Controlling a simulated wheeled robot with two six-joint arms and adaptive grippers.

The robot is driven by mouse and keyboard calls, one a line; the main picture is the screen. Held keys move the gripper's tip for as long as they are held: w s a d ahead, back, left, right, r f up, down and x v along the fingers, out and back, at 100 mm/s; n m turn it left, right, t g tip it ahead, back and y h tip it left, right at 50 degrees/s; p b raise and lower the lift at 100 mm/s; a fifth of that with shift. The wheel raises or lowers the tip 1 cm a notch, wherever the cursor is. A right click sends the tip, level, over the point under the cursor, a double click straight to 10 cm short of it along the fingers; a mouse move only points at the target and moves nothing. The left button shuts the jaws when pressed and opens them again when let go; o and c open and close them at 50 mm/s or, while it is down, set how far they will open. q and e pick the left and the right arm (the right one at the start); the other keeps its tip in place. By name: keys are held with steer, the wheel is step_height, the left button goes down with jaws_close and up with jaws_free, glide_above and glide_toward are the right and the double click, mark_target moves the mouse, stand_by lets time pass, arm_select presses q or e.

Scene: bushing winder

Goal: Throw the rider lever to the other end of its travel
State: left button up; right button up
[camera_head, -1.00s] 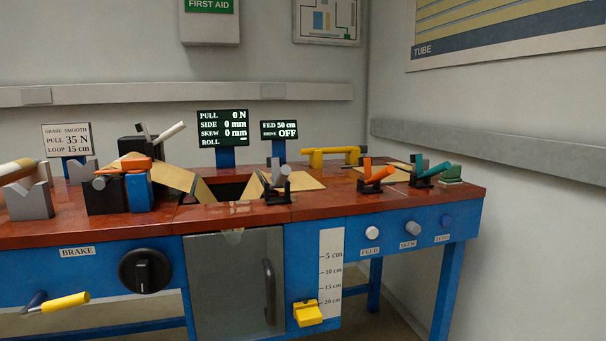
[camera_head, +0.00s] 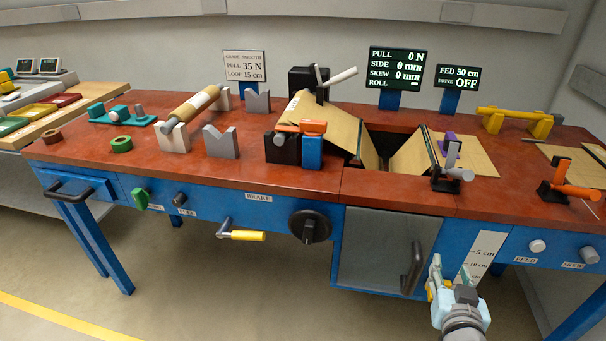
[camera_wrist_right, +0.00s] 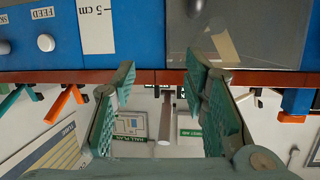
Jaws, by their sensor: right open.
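No label marks a rider lever, so I cannot tell which lever it is. A lever with a grey handle (camera_head: 460,174) stands on a black bracket near the front edge of the bench. A lever with an orange handle (camera_head: 578,191) stands to its right. A white-handled lever (camera_head: 340,76) rises from a black box at the back. My right gripper (camera_head: 449,275) is open and empty in front of the bench, below its top. In the right wrist view, a pale lever handle (camera_wrist_right: 165,118) shows between the open fingers (camera_wrist_right: 162,78), beyond them. My left gripper is out of view.
The cabinet door handle (camera_head: 411,268) is just left of my right gripper. A loop scale (camera_head: 481,256) and white knob (camera_head: 537,246) are on the front panel. An opening in the bench top (camera_head: 385,150) lies behind. Displays (camera_head: 396,68) stand at the back.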

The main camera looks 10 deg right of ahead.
mark_target(460, 175)
step_height(460, 175, up, 14)
steer(key=w+m+t+p, duration=0.1)
steer(key=w+t+p, duration=0.1)
steer(key=t+p, duration=0.1)
steer(key=shift+h, duration=0.4)
steer(key=x, duration=0.4)
steer(key=b+x, duration=0.1)
steer(key=x, duration=0.9)
steer(key=shift+w+d+f, duration=0.1)
steer(key=shift+d+f, duration=0.2)
steer(key=shift+d, duration=0.05)
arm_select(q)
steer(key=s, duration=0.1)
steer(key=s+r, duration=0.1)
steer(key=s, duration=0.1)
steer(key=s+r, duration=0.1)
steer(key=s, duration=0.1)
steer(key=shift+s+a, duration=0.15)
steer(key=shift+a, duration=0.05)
arm_select(e)
jaws_close()
